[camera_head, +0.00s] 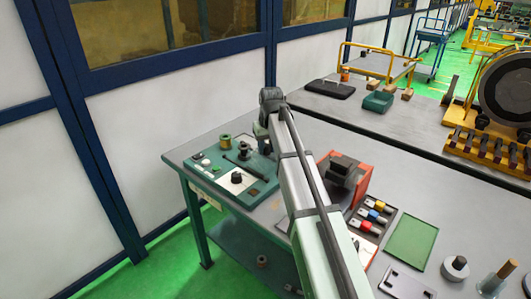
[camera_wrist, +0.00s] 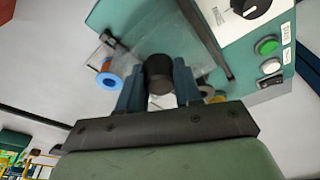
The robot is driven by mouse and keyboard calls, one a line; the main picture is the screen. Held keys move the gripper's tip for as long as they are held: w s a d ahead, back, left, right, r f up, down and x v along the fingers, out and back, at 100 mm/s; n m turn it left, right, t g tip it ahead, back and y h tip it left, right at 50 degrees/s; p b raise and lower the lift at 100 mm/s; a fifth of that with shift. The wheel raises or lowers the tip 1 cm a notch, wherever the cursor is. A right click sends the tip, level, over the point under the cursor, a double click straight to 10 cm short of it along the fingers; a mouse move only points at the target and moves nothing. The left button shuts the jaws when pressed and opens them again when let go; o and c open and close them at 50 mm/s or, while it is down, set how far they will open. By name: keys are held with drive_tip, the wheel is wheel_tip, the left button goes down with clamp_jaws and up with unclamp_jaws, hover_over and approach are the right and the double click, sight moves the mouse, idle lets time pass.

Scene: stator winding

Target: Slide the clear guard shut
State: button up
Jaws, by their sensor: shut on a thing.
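In the wrist view, the two blue-grey fingers of my gripper (camera_wrist: 159,78) are closed around a round black knob (camera_wrist: 158,68). A see-through pane, which looks like the clear guard (camera_wrist: 150,35), lies around and beyond the knob over the teal machine base. A dark rail (camera_wrist: 205,42) runs along its right side. In the head view, the teal winding station (camera_head: 256,188) is at the left end of the table, with my arm over its right side. My gripper's fingers and the clear guard cannot be made out there.
The station's panel carries a black dial (camera_wrist: 248,6), a green button (camera_wrist: 267,45) and a white button (camera_wrist: 271,66). A blue-ringed spool (camera_wrist: 108,81) is left of my fingers. An orange box (camera_head: 360,183) and a tray of coloured parts (camera_head: 371,214) stand right of the station.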

drive_tip(key=shift+w+a, duration=0.1)
drive_tip(key=shift+a, duration=0.05)
drive_tip(key=shift+w+a, duration=3.55)
drive_tip(key=o, duration=0.8)
drive_tip(key=shift+s, duration=0.1)
drive_tip(key=shift+c, duration=0.2)
drive_tip(key=w+v, duration=0.1)
drive_tip(key=v, duration=0.5)
drive_tip(key=shift+w, duration=0.15)
drive_tip(key=shift+a, duration=0.1)
